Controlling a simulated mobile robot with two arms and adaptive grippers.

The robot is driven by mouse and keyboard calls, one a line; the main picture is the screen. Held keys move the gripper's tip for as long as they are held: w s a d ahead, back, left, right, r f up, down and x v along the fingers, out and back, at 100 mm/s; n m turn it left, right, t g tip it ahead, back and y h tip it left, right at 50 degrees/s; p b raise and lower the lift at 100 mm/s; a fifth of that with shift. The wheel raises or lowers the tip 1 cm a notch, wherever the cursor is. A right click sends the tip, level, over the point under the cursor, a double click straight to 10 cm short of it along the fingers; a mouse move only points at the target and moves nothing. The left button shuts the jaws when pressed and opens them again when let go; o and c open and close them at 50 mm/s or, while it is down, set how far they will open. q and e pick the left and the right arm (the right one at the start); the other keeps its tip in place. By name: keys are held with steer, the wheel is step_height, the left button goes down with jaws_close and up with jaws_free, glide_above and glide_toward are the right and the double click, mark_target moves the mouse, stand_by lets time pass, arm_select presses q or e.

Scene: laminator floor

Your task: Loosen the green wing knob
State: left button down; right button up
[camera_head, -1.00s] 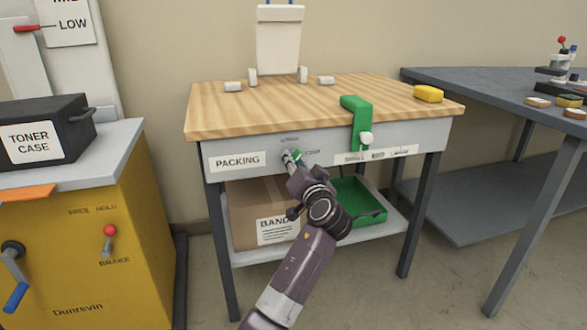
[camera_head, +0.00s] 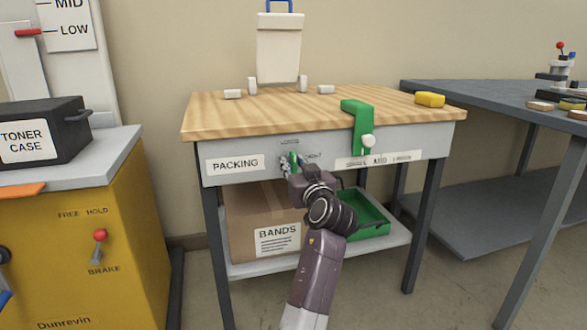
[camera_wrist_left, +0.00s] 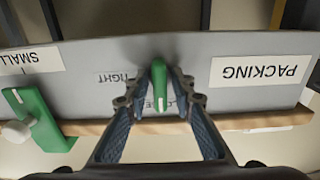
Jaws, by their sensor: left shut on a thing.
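The green wing knob (camera_head: 293,160) is on the grey front panel of the packing table, right of the PACKING label. My left gripper (camera_head: 291,165) is at the knob, its fingers on either side of the wing and shut on it. In the left wrist view, which is upside down, the green wing (camera_wrist_left: 159,84) stands upright between the fingers (camera_wrist_left: 159,98). A TIGHT label (camera_wrist_left: 117,77) is beside it there, and another label behind the wing is partly hidden. My right gripper is not in view.
A green bracket (camera_head: 358,125) with a white knob hangs over the table's front edge to the right. A BANDS box (camera_head: 275,240) and a green tray (camera_head: 365,220) are on the shelf below. A yellow machine (camera_head: 100,260) stands at the left.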

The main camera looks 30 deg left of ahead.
arm_select(q)
steer(key=shift+f, duration=0.1)
stand_by(0.3)
steer(key=c, duration=2)
jaws_free()
steer(key=shift+d, duration=0.1)
steer(key=shift+o, duration=0.2)
steer(key=v, duration=0.7)
steer(key=shift+s+d, duration=0.15)
steer(key=shift+s, duration=0.05)
